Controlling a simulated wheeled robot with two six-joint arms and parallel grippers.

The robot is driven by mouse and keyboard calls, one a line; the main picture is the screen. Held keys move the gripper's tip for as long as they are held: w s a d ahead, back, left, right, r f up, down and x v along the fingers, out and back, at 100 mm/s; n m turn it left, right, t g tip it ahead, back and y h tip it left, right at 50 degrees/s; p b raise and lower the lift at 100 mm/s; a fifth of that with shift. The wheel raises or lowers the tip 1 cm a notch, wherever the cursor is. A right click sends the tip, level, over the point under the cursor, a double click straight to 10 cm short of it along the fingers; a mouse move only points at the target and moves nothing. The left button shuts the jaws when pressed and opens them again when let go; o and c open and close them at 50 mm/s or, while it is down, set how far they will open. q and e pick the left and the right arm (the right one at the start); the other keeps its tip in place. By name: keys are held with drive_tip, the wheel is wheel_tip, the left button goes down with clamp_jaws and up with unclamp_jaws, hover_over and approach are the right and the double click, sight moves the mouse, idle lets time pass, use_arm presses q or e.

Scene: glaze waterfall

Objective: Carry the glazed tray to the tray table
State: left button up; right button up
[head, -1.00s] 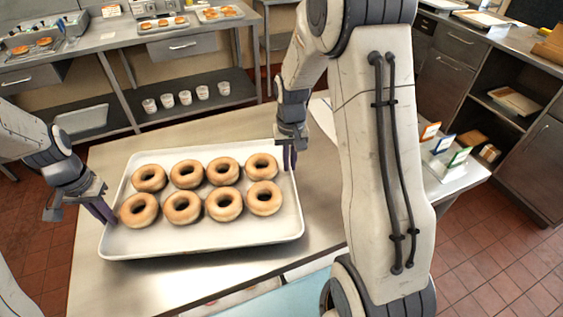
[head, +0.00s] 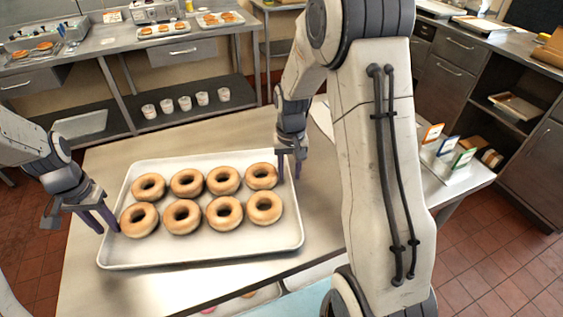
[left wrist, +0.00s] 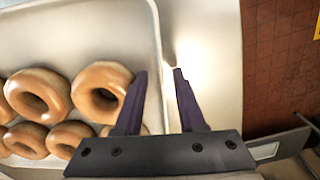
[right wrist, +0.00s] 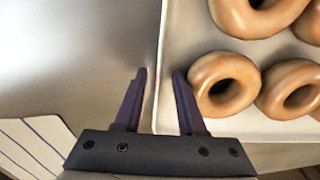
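A pale metal tray (head: 200,254) with several shiny golden-brown doughnuts in two rows lies on the steel table (head: 110,293). My left gripper (head: 97,222) is at the tray's left end. In the left wrist view its fingers (left wrist: 160,85) are spread, one on each side of the tray rim (left wrist: 155,45). My right gripper (head: 289,168) is at the right end, near the far corner. In the right wrist view its fingers (right wrist: 158,85) are also spread, with the tray rim (right wrist: 164,45) between them. Both grippers are apart from the rim.
A counter (head: 110,43) at the back carries smaller trays of doughnuts, with white cups (head: 185,103) on its lower shelf. A side stand on the right holds small coloured cards (head: 447,143). Cabinets (head: 450,85) line the right. Bare table lies around the tray.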

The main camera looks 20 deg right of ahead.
drive_tip(key=shift+r, duration=0.2)
use_arm(q)
wheel_tip(320, 180, up, 12)
drive_tip(key=shift+f, duration=0.25)
use_arm(e)
wheel_tip(320, 180, up, 12)
drive_tip(key=shift+f, duration=0.2)
use_arm(q)
drive_tip(key=shift+d, duration=0.15)
use_arm(e)
drive_tip(key=shift+a, duration=0.1)
